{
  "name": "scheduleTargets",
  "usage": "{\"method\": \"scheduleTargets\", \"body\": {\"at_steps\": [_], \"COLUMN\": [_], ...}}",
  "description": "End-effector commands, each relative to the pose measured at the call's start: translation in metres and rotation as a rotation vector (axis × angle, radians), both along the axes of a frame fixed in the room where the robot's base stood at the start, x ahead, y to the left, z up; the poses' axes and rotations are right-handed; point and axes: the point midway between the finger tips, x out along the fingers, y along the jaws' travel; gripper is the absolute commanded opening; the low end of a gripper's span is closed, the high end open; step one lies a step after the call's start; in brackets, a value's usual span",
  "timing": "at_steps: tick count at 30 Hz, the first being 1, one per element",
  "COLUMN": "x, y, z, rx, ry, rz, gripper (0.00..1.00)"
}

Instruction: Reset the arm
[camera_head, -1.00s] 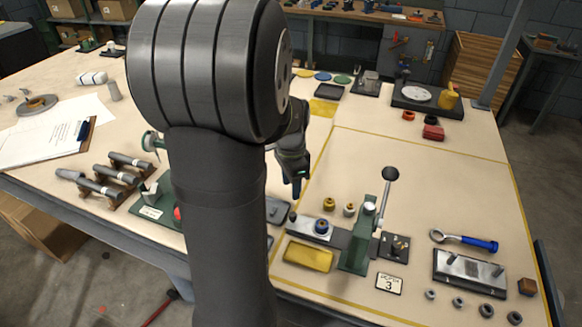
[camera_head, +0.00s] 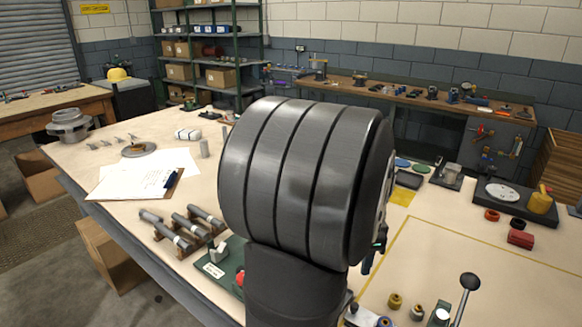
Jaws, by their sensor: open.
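My arm fills the middle of the view, its large ribbed grey joint in front of the table (camera_head: 450,240). Only a small dark part of my gripper (camera_head: 369,262) shows at the right edge of this joint, above the table. The rest of it is hidden behind my arm. I see nothing held in the part that shows.
Grey cylinders on wooden rests (camera_head: 183,232) and a clipboard (camera_head: 150,180) lie left of my arm. A lever with a black knob (camera_head: 470,282) stands at lower right. A dark plate with a white disc (camera_head: 505,194) sits at back right.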

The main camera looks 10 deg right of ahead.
Motion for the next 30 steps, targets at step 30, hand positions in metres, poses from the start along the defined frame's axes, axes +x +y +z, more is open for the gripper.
{"method": "scheduleTargets", "body": {"at_steps": [30], "x": [-0.001], "y": [-0.001], "z": [-0.165], "rx": [0.001], "ry": [0.004], "rz": [-0.001], "gripper": [0.43]}}
